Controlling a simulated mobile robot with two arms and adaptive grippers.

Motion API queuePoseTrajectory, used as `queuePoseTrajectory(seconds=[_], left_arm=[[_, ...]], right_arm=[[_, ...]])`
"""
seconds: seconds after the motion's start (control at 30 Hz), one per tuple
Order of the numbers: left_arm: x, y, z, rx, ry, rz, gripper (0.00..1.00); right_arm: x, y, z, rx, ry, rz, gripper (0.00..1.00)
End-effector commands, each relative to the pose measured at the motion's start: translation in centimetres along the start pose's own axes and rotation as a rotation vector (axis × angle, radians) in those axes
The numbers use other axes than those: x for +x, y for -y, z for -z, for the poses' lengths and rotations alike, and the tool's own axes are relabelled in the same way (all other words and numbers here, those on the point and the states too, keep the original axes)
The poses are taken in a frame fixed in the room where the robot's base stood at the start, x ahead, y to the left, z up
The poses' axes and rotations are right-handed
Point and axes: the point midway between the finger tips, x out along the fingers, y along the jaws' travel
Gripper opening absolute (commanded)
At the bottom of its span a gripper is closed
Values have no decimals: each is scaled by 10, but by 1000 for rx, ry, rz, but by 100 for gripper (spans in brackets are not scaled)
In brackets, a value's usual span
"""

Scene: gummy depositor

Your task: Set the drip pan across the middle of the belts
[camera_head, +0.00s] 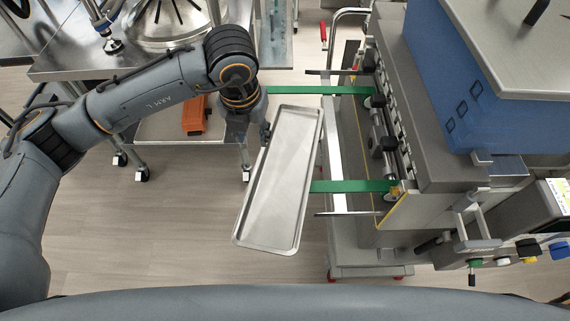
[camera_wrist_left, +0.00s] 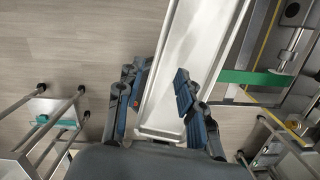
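The drip pan (camera_head: 276,182) is a long, shallow silver tray, tilted slightly from upright in the head view. My left gripper (camera_head: 266,132) is at its left long edge, toward the far end, and appears shut on it. In the left wrist view, the blue-padded fingers of my left gripper (camera_wrist_left: 163,76) lie on either side of the pan's edge, and the drip pan (camera_wrist_left: 188,60) runs away between them. Two green belts, the far one (camera_head: 318,90) and the near one (camera_head: 352,186), stick out left from the machine. The pan hides part of the near belt's left side. My right gripper is not in view.
The grey and blue depositor machine (camera_head: 470,90) fills the right side. A steel table (camera_head: 75,62) stands at upper left, with an orange object (camera_head: 194,115) on its lower shelf. Thin rods stick out beside the belts. Open floor (camera_head: 150,230) lies at front left.

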Motion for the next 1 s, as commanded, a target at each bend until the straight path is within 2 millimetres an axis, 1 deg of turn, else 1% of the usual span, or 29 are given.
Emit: queuePoseTrajectory(seconds=[0.1,0.2,0.3,0.47,0.57,0.7,0.83,1.0], left_arm=[[24,0,2,-1,-7,2,37],[43,1,2,1,-7,2,37],[58,2,1,2,-5,5,37],[69,2,1,4,-3,6,37],[77,2,0,2,-6,5,37],[97,1,-2,3,-6,5,37],[115,1,-2,4,-5,5,37],[122,1,-2,4,-3,7,37]], right_arm=[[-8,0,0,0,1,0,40],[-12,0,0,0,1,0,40],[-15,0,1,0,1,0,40],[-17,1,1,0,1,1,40],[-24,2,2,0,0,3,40],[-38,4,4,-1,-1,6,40],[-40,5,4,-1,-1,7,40],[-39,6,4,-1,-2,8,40]])
